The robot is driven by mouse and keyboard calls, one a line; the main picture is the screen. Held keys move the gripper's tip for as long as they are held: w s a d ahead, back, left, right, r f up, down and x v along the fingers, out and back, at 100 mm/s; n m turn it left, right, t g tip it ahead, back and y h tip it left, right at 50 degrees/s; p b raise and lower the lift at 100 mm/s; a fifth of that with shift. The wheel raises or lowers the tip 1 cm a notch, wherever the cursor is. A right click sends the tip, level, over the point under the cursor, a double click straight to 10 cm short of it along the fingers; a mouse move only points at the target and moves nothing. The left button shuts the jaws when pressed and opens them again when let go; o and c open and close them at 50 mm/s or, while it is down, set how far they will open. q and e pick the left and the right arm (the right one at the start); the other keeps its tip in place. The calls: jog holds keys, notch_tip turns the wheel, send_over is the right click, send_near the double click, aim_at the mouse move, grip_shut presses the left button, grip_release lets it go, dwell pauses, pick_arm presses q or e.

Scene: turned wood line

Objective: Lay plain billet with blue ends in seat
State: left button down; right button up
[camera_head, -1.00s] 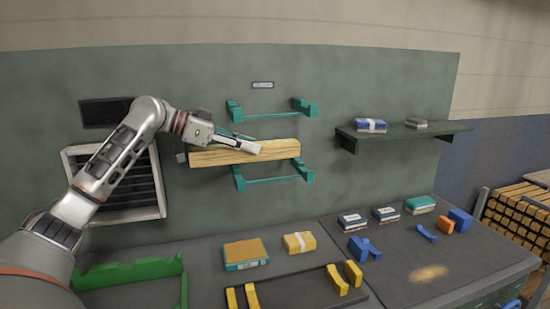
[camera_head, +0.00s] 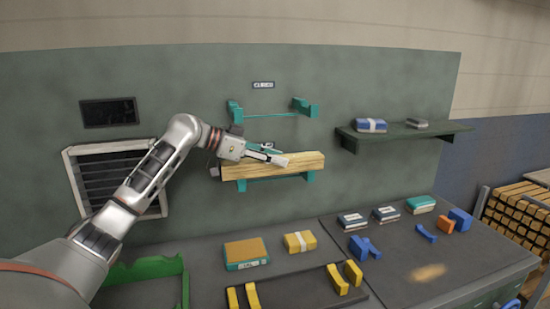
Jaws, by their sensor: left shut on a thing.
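A long plain wooden billet (camera_head: 272,173) lies nearly level across the front of the lower teal wall seat. A small grey block shows at its left end; I cannot make out blue ends. My left gripper (camera_head: 274,159) is shut on the billet, reaching over its top from the left. The lower seat (camera_head: 241,185) shows below the billet at both arms; the rest is hidden behind it. I cannot tell whether the billet touches the seat. The upper teal seat (camera_head: 272,115) is empty, under a "CURED" label (camera_head: 263,85). My right gripper is not in view.
A wall shelf (camera_head: 405,133) at right holds a blue packet and a grey item. The bench below has a green stand (camera_head: 145,269), a dark rack with yellow supports (camera_head: 300,293), boxes and blue blocks. A vent (camera_head: 112,180) is at left.

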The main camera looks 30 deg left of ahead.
pick_arm(q)
jog(key=c, duration=1.5)
grip_release()
jog(key=shift+f, duration=0.15)
jog(key=shift+r, duration=0.2)
jog(key=shift+s+a+r, duration=0.1)
jog(key=shift+s+a, duration=0.15)
jog(key=shift+s, duration=0.05)
jog(key=b+v, duration=0.1)
jog(key=v, duration=1)
jog(key=shift+r+b, duration=0.1)
jog(key=shift+b, duration=0.2)
